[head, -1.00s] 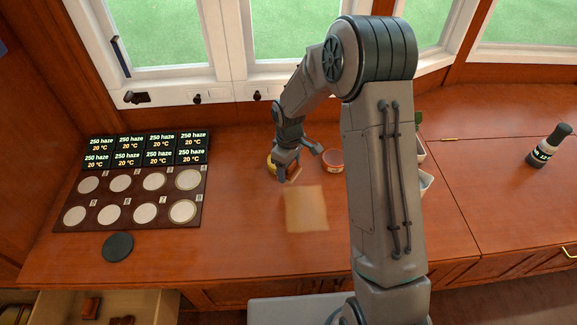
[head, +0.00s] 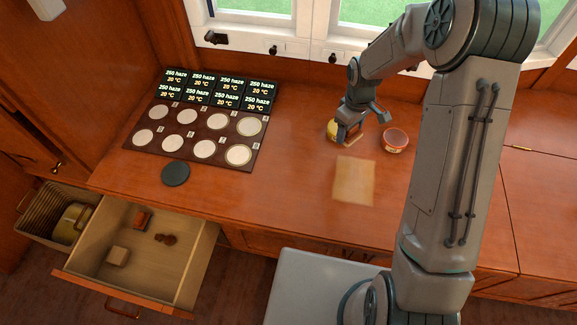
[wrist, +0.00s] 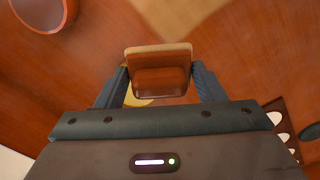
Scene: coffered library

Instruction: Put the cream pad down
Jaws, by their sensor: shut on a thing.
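My gripper (head: 350,134) is low over the counter, behind the tan square. In the wrist view its two fingers (wrist: 160,85) are shut on a small block-like pad, the cream pad (wrist: 158,49), with a pale tan edge and a glossy brown face. In the head view the pad is mostly hidden by the fingers; only a small tan bit shows. I cannot tell whether it touches the counter. A flat tan square (head: 354,181) lies on the counter just in front; its corner also shows in the wrist view (wrist: 178,14).
A yellow round item (head: 333,130) is close left of my gripper, and a red-rimmed bowl (head: 395,140) stands to its right. A dark board with pale discs (head: 190,134) and a black disc (head: 176,173) lie left. An open drawer (head: 150,262) holds small items.

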